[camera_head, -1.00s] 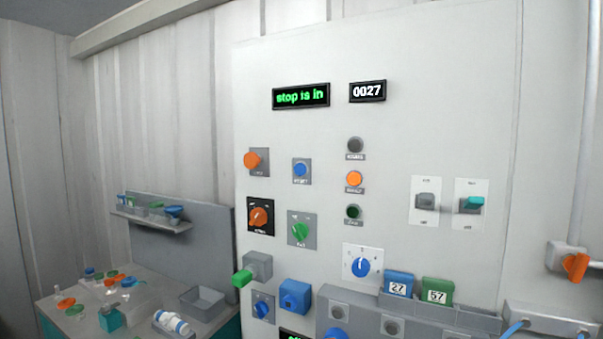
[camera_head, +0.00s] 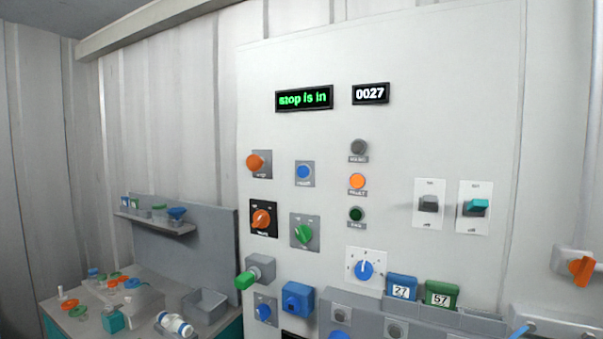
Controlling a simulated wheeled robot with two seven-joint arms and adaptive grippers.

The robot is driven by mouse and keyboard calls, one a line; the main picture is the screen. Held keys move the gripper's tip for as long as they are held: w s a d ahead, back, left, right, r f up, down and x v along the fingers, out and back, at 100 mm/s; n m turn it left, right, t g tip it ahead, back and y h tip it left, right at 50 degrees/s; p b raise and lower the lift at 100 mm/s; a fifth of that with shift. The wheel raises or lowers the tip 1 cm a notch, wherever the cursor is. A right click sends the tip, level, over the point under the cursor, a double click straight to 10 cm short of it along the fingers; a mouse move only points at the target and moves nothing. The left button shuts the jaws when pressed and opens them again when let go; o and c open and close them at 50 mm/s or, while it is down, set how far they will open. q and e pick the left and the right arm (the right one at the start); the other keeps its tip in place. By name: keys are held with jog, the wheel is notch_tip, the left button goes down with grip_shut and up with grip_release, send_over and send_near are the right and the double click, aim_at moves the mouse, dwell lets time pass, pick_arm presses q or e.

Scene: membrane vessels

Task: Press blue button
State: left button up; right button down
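The blue button (camera_head: 304,172) is a small round blue cap on a grey square plate on the upper left of the white panel (camera_head: 420,130). A small label sits under the cap, too small to read surely. Nothing covers the button. Neither of my grippers shows in the head view.
Around the button are an orange button or knob (camera_head: 255,162), an orange rotary knob (camera_head: 262,218) and a green knob (camera_head: 304,234). A green display (camera_head: 304,98) reads "stop is in". A bench (camera_head: 60,300) with small vessels stands at left.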

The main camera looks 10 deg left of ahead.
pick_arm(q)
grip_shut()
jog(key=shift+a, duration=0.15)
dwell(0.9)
